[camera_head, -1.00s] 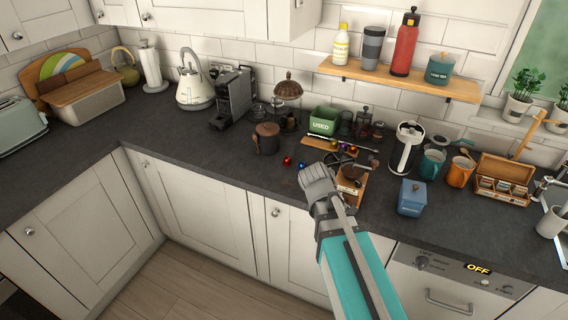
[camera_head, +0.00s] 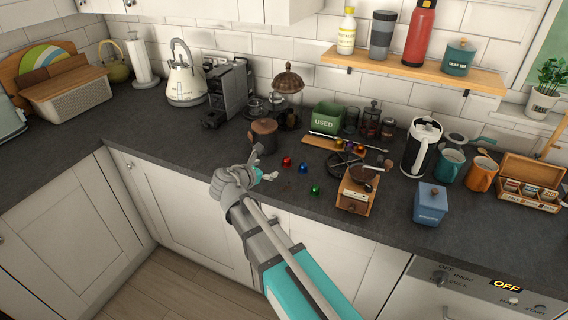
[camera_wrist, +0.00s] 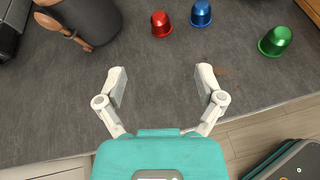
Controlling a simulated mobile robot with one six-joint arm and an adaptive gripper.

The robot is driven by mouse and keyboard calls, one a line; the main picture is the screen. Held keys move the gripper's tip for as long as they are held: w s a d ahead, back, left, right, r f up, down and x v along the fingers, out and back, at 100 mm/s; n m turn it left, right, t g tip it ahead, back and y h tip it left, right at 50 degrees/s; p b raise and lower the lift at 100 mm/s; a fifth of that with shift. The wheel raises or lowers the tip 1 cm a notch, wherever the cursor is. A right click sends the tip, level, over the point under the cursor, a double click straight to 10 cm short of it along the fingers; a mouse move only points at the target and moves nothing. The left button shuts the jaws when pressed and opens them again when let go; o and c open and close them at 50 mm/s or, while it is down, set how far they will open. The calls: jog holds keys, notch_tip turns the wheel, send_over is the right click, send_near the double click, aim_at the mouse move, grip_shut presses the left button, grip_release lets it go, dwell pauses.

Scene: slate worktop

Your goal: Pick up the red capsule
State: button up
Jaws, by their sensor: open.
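The red capsule (camera_head: 286,161) lies on the slate worktop, and it also shows in the wrist view (camera_wrist: 161,24), above and between my fingertips. My gripper (camera_head: 266,177) is over the worktop's front edge, to the left of and nearer than the capsule. In the wrist view my gripper (camera_wrist: 161,84) has its two pale fingers spread wide with nothing between them. A gap of bare worktop lies between the fingertips and the red capsule.
A blue capsule (camera_wrist: 201,13) is close right of the red one, and a green capsule (camera_wrist: 275,41) is farther right. A dark canister (camera_wrist: 88,20) with a wooden spoon stands to the left. A wooden grinder (camera_head: 357,190) stands right of the capsules.

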aim_at(285, 161)
dwell(0.4)
jog(key=b+x, duration=0.3)
jog(key=x, duration=0.4)
jog(key=shift+w+f, duration=0.15)
jog(key=shift+f, duration=0.05)
jog(key=shift+w+d+f, duration=0.1)
jog(key=shift+w+d, duration=0.15)
jog(key=shift+w, duration=0.15)
jog(key=shift+f+b+x, duration=0.15)
jog(key=shift+b+x, duration=0.45)
jog(key=shift+x, duration=0.4)
jog(key=shift+f+b+x, duration=0.15)
jog(key=shift+b+x, duration=0.45)
jog(key=shift+x, duration=0.45)
jog(key=shift+w+d+f, duration=0.1)
jog(key=shift+w+d, duration=0.2)
